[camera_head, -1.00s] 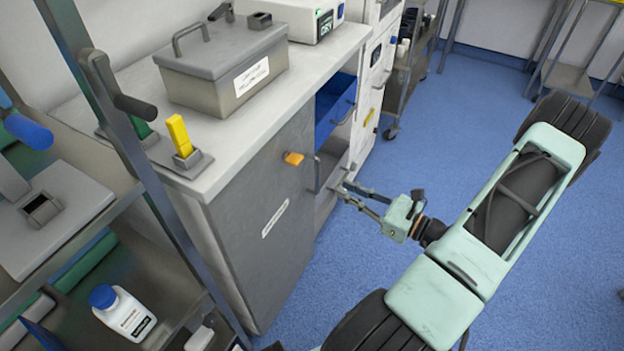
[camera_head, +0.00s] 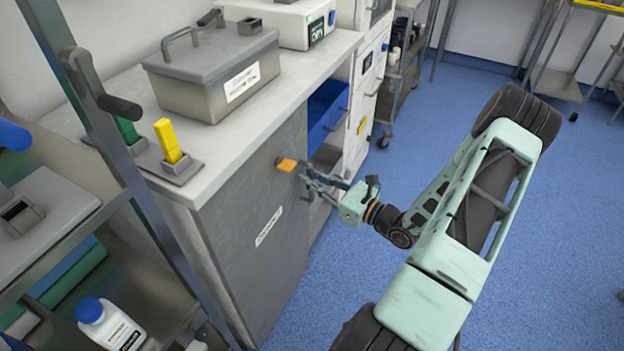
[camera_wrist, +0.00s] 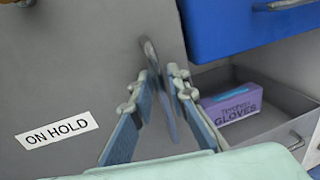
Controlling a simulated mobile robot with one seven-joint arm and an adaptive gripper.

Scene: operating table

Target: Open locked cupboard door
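The grey cupboard door (camera_head: 255,225) is under the counter and looks closed. It bears a white label (camera_head: 269,226), which reads "ON HOLD" in the wrist view (camera_wrist: 57,130). An orange lock piece (camera_head: 286,164) sticks out near the door's top right corner. The door's upright handle (camera_wrist: 158,88) is at its right edge. My gripper (camera_head: 308,181) is at this handle. In the wrist view my gripper (camera_wrist: 161,85) has one finger on each side of the handle, with some gap visible, so it looks open around it. Contact cannot be made out.
Right of the door, a blue drawer (camera_head: 327,118) and a lower grey drawer (camera_wrist: 270,140) stand open; the lower holds a purple glove box (camera_wrist: 232,103). A metal box (camera_head: 215,75) and a yellow-handled item (camera_head: 168,140) are on the counter. A shelf rack (camera_head: 110,150) is at left. Blue floor is free at right.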

